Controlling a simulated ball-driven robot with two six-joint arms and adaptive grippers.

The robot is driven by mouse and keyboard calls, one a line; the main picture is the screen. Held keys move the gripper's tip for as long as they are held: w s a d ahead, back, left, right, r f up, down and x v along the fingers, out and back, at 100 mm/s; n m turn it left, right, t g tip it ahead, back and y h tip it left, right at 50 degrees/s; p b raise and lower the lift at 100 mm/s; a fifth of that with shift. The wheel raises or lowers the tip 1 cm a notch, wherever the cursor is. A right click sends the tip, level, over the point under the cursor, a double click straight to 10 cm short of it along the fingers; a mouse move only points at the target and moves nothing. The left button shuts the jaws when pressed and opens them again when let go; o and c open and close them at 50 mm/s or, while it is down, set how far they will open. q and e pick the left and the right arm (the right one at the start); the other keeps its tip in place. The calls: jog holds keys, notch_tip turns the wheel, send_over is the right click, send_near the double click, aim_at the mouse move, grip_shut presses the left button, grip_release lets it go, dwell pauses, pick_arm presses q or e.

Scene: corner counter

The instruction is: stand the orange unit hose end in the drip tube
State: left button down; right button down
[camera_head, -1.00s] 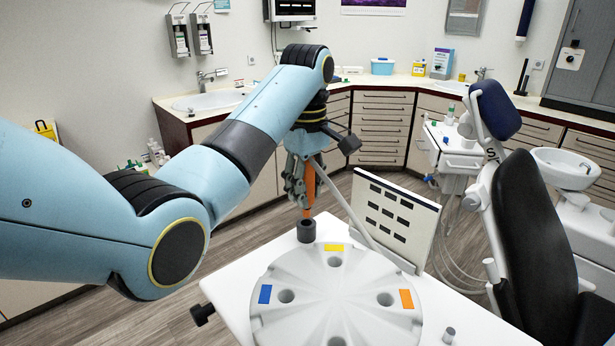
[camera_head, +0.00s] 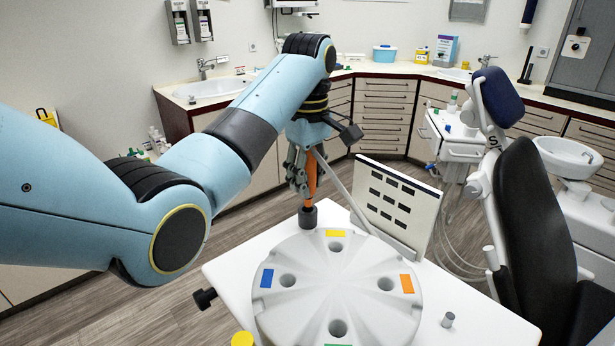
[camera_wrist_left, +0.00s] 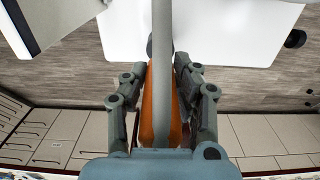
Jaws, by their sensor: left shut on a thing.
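The orange unit hose end (camera_head: 312,178) is upright, slightly tilted, in my left gripper (camera_head: 301,185), which is shut on it. A short dark tube (camera_head: 308,216), seemingly the drip tube, stands at the back left edge of the white table. The lower tip of the hose end is at the mouth of this tube; I cannot tell how deep it sits. In the left wrist view the orange hose end (camera_wrist_left: 147,105) lies between the fingers (camera_wrist_left: 160,95), partly hidden by a grey rod. The dark tube (camera_wrist_left: 151,46) shows beyond it. My right gripper is not in view.
A white round holder (camera_head: 310,262) with several holes and coloured marks covers the middle of the white table (camera_head: 480,328). A panel with dark squares (camera_head: 400,200) stands behind it. A small metal cylinder (camera_head: 447,320) stands at the front right. The dental chair (camera_head: 535,240) is at right.

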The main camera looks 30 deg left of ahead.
pick_arm(q)
jog(key=shift+f, duration=0.1)
dwell(0.3)
jog(key=shift+f, duration=0.55)
jog(key=shift+f, duration=0.2)
jog(key=shift+f, duration=0.35)
dwell(0.7)
jog(key=shift+f, duration=0.15)
